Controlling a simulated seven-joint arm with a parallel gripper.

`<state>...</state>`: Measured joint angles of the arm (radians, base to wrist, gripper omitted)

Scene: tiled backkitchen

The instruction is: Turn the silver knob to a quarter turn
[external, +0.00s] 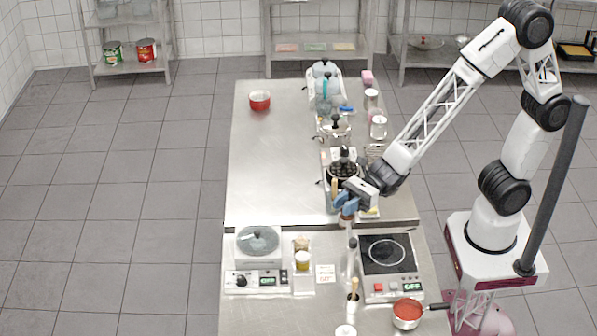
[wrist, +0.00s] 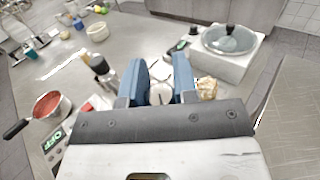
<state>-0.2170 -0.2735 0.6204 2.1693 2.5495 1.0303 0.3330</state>
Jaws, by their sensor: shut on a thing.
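I cannot make out a clearly silver knob. My gripper is apart from both front panels.
A saucepan of red sauce (external: 407,311) stands before the right hotplate; it also shows in the wrist view (wrist: 48,104).

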